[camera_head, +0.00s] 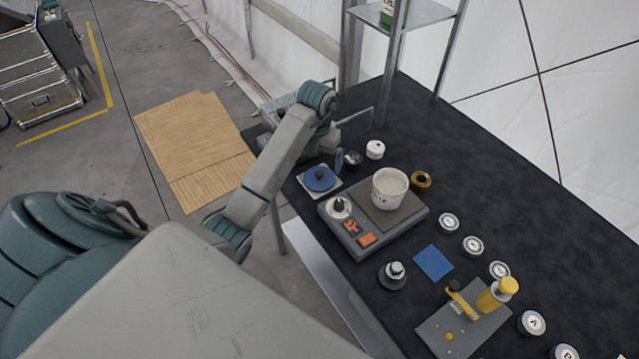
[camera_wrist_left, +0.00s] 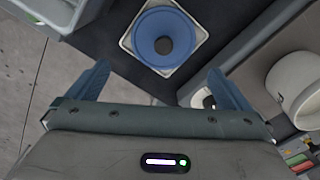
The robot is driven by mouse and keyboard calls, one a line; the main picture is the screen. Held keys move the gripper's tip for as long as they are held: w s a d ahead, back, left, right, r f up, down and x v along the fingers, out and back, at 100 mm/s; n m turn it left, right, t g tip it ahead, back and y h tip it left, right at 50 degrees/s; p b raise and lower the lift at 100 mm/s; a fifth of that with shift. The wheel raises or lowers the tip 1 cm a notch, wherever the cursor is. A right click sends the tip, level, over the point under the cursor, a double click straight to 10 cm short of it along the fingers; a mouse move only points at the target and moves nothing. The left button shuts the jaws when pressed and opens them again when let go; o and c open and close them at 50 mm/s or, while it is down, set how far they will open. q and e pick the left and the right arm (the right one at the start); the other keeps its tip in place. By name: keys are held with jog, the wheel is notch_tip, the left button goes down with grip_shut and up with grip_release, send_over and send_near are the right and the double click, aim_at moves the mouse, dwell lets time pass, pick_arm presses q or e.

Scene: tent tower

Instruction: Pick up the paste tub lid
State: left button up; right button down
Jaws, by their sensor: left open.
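A blue round lid (camera_head: 320,178) with a dark centre knob lies on a white square tray (camera_head: 336,186) near the table's left edge; I take it to be the paste tub lid. In the left wrist view the lid (camera_wrist_left: 142,38) is at the top centre, beyond the fingertips and untouched. My left gripper (camera_wrist_left: 160,80) is open and empty, its two blue fingers wide apart. In the head view its arm reaches over the table's left edge; the fingers are hard to make out there. My right gripper is not in view.
A white tub (camera_head: 389,188) stands on a grey scale (camera_head: 402,217) right of the lid. A small white jar (camera_head: 375,149) and a dark jar (camera_head: 351,158) are behind it. A blue square (camera_head: 433,262), a yellow-handled press (camera_head: 487,302) and several round tins stand further right.

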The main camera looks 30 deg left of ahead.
aim_at(319, 174)
pick_arm(q)
jog(key=shift+w+d+f+b, duration=0.1)
jog(key=shift+w+f+b, duration=0.05)
jog(key=shift+f+b, duration=1.05)
jog(key=shift+w+f+b, duration=0.15)
jog(key=shift+f+b, duration=0.85)
jog(key=shift+f, duration=0.35)
jog(key=shift+w+f, duration=0.1)
jog(key=shift+f, duration=0.8)
jog(key=shift+c, duration=0.4)
jog(key=c, duration=0.7)
